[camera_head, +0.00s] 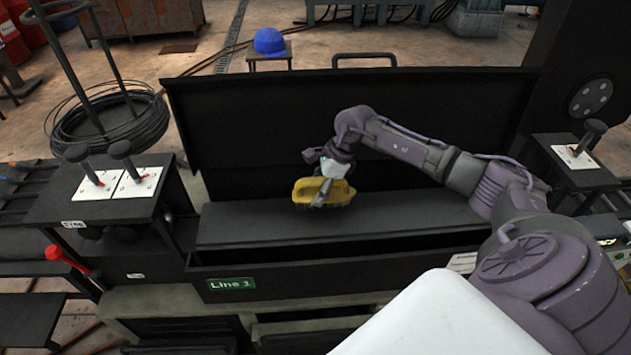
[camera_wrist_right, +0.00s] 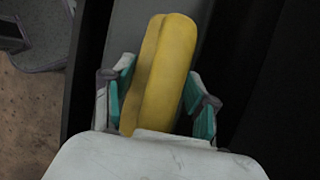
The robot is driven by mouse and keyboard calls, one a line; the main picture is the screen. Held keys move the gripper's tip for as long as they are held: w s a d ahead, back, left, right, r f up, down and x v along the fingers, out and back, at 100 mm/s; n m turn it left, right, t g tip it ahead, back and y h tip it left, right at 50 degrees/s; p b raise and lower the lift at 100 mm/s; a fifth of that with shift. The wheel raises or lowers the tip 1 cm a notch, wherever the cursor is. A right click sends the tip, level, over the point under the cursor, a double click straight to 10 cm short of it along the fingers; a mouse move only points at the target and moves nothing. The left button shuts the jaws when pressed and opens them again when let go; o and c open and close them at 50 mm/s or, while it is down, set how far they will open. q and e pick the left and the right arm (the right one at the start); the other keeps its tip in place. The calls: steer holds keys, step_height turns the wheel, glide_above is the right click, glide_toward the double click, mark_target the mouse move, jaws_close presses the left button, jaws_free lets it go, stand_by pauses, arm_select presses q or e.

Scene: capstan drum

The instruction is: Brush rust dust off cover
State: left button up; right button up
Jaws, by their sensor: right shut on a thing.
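A yellow brush (camera_head: 339,193) with dark bristles on its underside is in my right gripper (camera_head: 325,181). In the right wrist view the brush's yellow body (camera_wrist_right: 163,75) sits between the two teal-padded fingers of the gripper (camera_wrist_right: 158,100), which are shut on it. The brush is over the flat dark cover (camera_head: 420,210) of the black box marked Line 1. I cannot tell whether the bristles touch the cover. No rust dust can be made out on the cover at this size. My left gripper does not show.
A raised black lid panel (camera_head: 260,120) with a handle stands behind the cover. Lever stands (camera_head: 118,180) are at the left and another lever (camera_head: 590,140) is at the right. A wire coil (camera_head: 108,120) and a blue helmet (camera_head: 269,41) on a stool are farther back.

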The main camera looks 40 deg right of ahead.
mark_target(315, 179)
step_height(315, 179, up, 3)
steer(key=shift+w+f+p, duration=0.1)
steer(key=shift+w+p, duration=0.05)
steer(key=shift+p, duration=0.4)
steer(key=shift+r, duration=0.65)
steer(key=shift+a, duration=0.15)
